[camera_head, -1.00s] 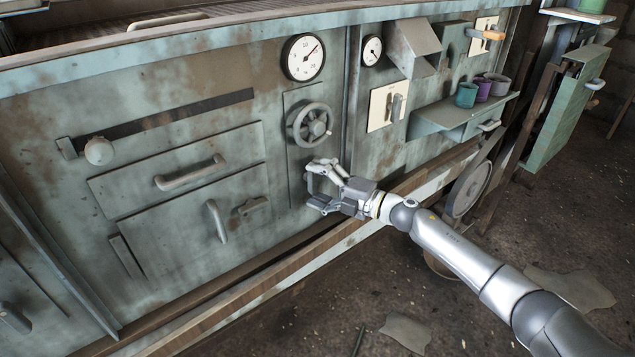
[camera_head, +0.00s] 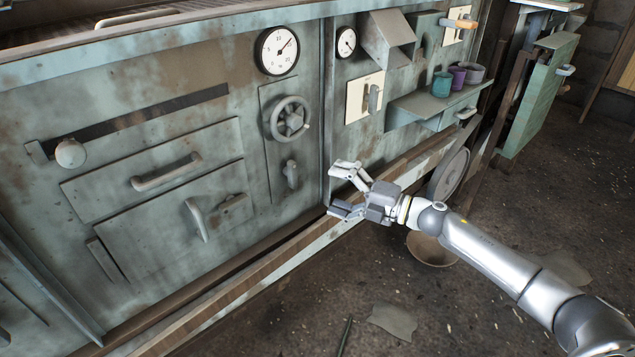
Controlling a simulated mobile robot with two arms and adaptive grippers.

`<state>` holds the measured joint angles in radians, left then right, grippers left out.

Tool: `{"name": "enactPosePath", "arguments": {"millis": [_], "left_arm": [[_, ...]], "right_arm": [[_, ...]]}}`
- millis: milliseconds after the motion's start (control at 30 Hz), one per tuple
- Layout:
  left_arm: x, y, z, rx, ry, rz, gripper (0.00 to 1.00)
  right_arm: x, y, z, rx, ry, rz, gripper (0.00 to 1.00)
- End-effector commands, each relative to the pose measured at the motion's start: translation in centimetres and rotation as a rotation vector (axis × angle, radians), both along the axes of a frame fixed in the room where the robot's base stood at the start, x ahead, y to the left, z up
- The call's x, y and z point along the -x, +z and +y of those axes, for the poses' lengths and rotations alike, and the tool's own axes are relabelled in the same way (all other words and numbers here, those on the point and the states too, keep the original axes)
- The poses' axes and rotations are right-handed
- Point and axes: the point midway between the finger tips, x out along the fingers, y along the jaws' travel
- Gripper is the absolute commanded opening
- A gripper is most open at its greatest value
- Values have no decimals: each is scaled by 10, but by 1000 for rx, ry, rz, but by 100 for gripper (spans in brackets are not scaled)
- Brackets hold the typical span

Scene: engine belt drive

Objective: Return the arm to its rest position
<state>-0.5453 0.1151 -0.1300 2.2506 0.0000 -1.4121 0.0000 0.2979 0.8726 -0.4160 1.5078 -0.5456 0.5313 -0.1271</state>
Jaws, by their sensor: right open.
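My right gripper (camera_head: 340,190) is open and empty in the head view. Its two fingers point left toward the machine front. It is right of and a little below the small grey handle (camera_head: 291,174) under the handwheel (camera_head: 289,119), with a clear gap to both. My right arm (camera_head: 490,259) comes in from the lower right. My left gripper and arm are not in view.
The green machine panel (camera_head: 228,68) fills the left, with a brown ledge (camera_head: 240,293) along its bottom. A shelf (camera_head: 415,107) with cups stands out at the upper right. A bowl (camera_head: 431,249) lies on the floor behind the arm. The lower right floor is mostly clear.

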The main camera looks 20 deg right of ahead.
Motion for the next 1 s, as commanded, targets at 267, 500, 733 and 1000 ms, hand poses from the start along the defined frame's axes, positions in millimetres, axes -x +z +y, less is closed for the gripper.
{"name": "enactPosePath", "arguments": {"millis": [267, 500, 733, 1000], "left_arm": [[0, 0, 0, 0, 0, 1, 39], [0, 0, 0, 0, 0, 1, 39], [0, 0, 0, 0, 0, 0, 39], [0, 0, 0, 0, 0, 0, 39]], "right_arm": [[13, 0, -11, 1, 2, -1, 93], [13, 0, -12, 1, 1, -1, 93], [13, 0, -11, 0, 0, 0, 93], [13, -27, 8, -185, -183, 108, 93]]}}
